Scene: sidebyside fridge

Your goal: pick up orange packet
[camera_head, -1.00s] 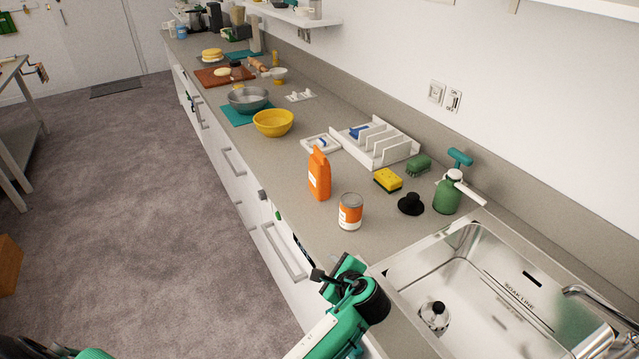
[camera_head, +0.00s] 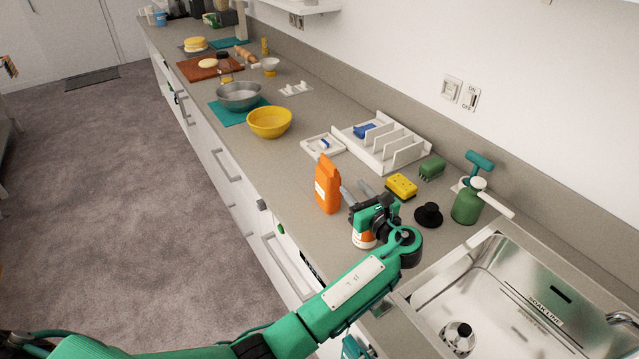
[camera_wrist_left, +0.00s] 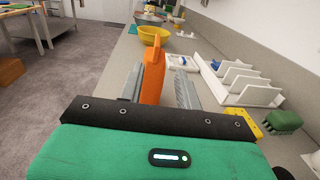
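The orange packet (camera_head: 327,184) stands upright on the grey counter, left of my left gripper's fingers in the head view. In the left wrist view the packet (camera_wrist_left: 153,84) shows ahead, between the two finger lines. My left gripper (camera_head: 354,192) is open, its two grey fingers apart and pointing toward the packet. I cannot tell whether the fingers reach along its sides. The lower body of the packet is partly hidden by the gripper in the wrist view.
An orange-labelled can (camera_head: 363,238) stands partly hidden under my left gripper. A yellow sponge (camera_head: 401,187), black stopper (camera_head: 428,215) and green soap bottle (camera_head: 467,203) are to the right. A white rack (camera_head: 385,148) and yellow bowl (camera_head: 269,122) are behind. The sink (camera_head: 500,290) is at front right.

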